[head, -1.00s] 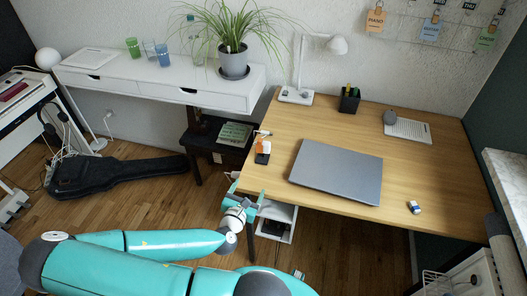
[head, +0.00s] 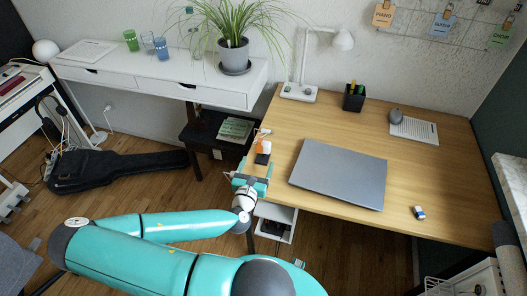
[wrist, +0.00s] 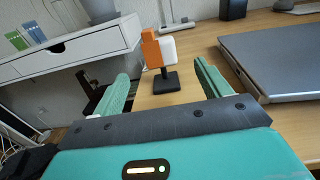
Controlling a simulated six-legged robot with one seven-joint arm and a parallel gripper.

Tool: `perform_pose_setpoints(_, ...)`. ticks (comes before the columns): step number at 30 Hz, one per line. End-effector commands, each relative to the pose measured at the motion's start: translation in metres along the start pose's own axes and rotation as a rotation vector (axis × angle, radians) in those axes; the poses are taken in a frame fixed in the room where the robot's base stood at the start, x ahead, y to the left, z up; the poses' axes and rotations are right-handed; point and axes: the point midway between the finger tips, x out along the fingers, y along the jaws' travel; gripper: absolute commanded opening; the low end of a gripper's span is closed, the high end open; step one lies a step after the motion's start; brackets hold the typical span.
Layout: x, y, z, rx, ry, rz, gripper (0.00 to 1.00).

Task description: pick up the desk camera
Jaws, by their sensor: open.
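The desk camera (head: 264,146) appears as a small orange and white body on a dark base, upright near the left edge of the wooden desk. In the wrist view the desk camera (wrist: 153,50) stands ahead of me, with its black base (wrist: 167,83) on the desk. My gripper (head: 254,172) is at the desk's left edge, just in front of the camera. In the wrist view my gripper (wrist: 161,75) is open, its two green fingers apart, with the camera seen between them and beyond. Nothing is held.
A closed grey laptop (head: 340,172) lies right of the camera and of my gripper. A white lamp (head: 300,90), a black pen holder (head: 354,98) and a mouse (head: 395,116) stand farther back. A small blue and white item (head: 419,212) lies near the front edge.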

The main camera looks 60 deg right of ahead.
Motion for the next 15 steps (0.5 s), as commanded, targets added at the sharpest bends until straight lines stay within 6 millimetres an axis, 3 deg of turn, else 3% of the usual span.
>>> perform_pose_setpoints(6, 0.039, 0.0, 0.0, 0.002, -0.001, -0.002, 0.76)
perform_pose_setpoints(15, 0.066, 0.0, 0.0, 0.002, 0.0, -0.001, 0.76)
